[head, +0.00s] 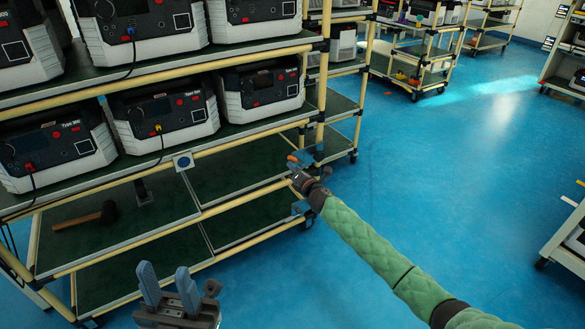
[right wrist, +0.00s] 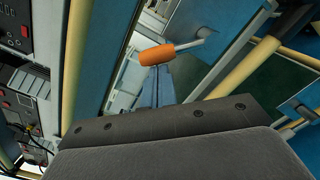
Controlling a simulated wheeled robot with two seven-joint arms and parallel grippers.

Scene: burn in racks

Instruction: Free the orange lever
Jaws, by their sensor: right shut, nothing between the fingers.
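The orange lever (head: 292,158) is at the right front end of the near rack, around the middle-shelf corner. In the right wrist view its orange handle (right wrist: 170,54) lies roughly level, on a grey metal stem fixed to a blue plate (right wrist: 210,55). My right gripper (head: 306,157) is right at the lever in the head view, shut and empty. My left gripper (head: 168,284) is open and empty at the bottom, in front of the rack.
The rack holds several black-and-white test units (head: 262,90) on its upper shelves. A dark hammer (head: 88,215) lies on a lower green shelf. Cream rails (head: 240,199) edge the shelves. Blue floor (head: 450,170) is clear to the right; other racks stand further back.

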